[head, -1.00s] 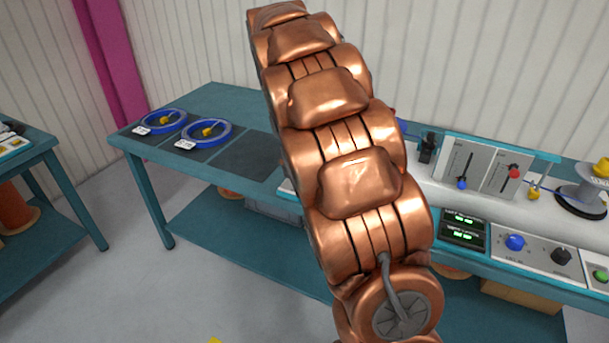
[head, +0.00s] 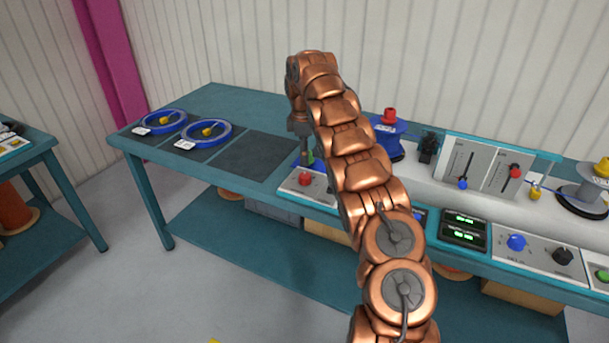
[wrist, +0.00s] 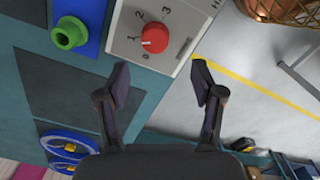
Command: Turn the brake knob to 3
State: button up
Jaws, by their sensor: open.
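The red knob (wrist: 154,38) sits on a pale panel (wrist: 186,45) with a printed scale of 0, 1, 2 and 3 around it. A small pale mark on the knob seems to face the 0 to 1 side; its exact setting is hard to tell. My gripper (wrist: 161,75) is open and empty, its fingers apart and the knob showing beyond them, between their lines. In the head view the red knob (head: 305,178) is on the bench's front edge, with my gripper (head: 304,155) above it, partly hidden by my arm.
Two blue reels (head: 207,132) lie on dark mats at the left. A blue spool with a red top (head: 388,130), sliders and a panel with a blue knob (head: 516,242) and black knob are to the right.

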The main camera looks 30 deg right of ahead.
aim_at(305, 175)
jog(key=shift+w+d+f+n, duration=0.2)
jog(key=shift+d+f+n, duration=0.15)
jog(key=shift+f, duration=0.2)
jog(key=shift+a+f+p, duration=0.1)
jog(key=shift+f+p, duration=0.7)
jog(key=shift+f, duration=3)
jog(key=c, duration=1.1)
